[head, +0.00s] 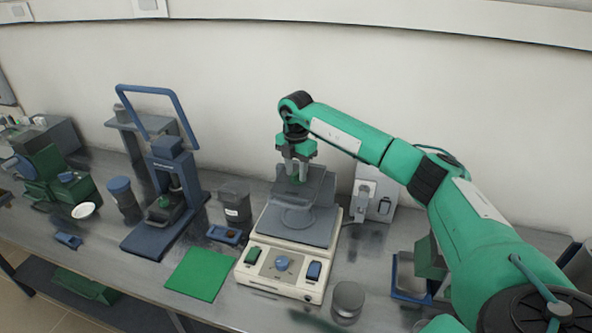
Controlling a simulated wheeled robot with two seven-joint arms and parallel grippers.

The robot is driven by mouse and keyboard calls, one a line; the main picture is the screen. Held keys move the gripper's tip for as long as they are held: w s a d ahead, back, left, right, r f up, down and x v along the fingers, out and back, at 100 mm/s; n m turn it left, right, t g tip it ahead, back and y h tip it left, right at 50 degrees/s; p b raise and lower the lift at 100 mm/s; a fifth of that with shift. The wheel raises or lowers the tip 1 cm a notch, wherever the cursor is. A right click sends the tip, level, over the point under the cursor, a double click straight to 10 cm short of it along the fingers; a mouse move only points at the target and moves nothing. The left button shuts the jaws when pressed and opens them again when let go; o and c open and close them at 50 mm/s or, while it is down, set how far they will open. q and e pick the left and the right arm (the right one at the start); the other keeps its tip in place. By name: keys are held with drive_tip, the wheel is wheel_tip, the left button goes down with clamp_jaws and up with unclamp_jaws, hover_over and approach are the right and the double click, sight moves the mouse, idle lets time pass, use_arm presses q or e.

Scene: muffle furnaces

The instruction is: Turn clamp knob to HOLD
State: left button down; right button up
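A cream bench device (262,283) stands at the middle of the bench. Its sloped front panel carries a round blue knob (282,263), a green switch (253,255) and a dark blue switch (314,271). I cannot read any HOLD mark or tell which part is the clamp knob. On top are a grey plate and a see-through grey upper part (301,196). My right gripper (295,174) points down at this upper part, behind and above the blue knob and apart from it. The gap between its fingers is too small to judge. My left gripper is out of view.
A blue press-like stand (169,195) with a raised loop handle stands to the left. A green mat (201,273) lies in front of it. A round metal tin (347,300) sits right of the device, and a blue tray (411,280) lies near my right arm.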

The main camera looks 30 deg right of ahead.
sight(296, 173)
wheel_tip(296, 173, up, 14)
drive_tip(key=b, duration=0.3)
drive_tip(key=shift+f+b, duration=0.15)
drive_tip(key=shift+b, duration=0.2)
drive_tip(key=shift+f, duration=0.1)
